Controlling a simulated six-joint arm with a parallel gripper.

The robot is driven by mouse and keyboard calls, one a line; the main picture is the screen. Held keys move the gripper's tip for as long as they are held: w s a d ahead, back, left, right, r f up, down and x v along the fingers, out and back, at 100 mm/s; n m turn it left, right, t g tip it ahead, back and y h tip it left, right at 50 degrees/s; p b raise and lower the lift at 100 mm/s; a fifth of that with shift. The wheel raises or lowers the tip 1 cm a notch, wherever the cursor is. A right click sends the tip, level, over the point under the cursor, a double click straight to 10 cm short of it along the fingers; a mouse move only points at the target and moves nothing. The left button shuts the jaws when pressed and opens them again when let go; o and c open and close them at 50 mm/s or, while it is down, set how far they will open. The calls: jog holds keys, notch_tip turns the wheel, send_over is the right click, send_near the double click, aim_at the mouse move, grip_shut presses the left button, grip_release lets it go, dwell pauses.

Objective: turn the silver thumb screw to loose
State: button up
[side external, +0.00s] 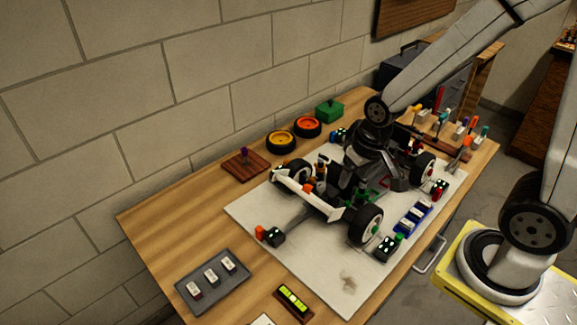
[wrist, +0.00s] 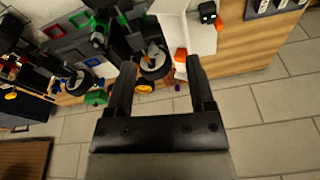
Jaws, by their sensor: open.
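The white and black RC racecar (side external: 347,213) stands on a pale mat (side external: 270,205) on the workbench. My gripper (wrist: 161,64) is open in the wrist view, its two dark fingers spread over one end of the car. A black wheel (wrist: 153,64) with a pale and orange hub area shows between the fingertips. I cannot pick out the silver thumb screw for certain in either view.
Yellow (side external: 281,142) and orange (side external: 307,126) wheels, a green box (side external: 329,111) and a wooden block (side external: 245,164) lie behind the car. A grey tray (side external: 212,281) and a green level (side external: 293,298) are at the front. A tool rack (side external: 440,125) stands at the far right.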

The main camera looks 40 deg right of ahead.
aim_at(321, 184)
jog(key=w+d+f+m, duration=0.1)
jog(key=w+m, duration=0.2)
jog(key=m, duration=0.1)
jog(key=w+d+f+m+g, duration=0.1)
jog(key=w+f+m, duration=0.1)
jog(key=w+m, duration=0.2)
jog(key=w+d+f+m+g, duration=0.1)
jog(key=w+d+m, duration=0.1)
jog(key=w+m, duration=0.2)
jog(key=shift+f, duration=0.25)
jog(key=shift+w+d+f+m, duration=0.25)
jog(key=shift+w+m, duration=0.1)
jog(key=shift+m, duration=0.15)
jog(key=shift+a+f, duration=0.1)
jog(key=shift+f, duration=3.8)
grip_shut()
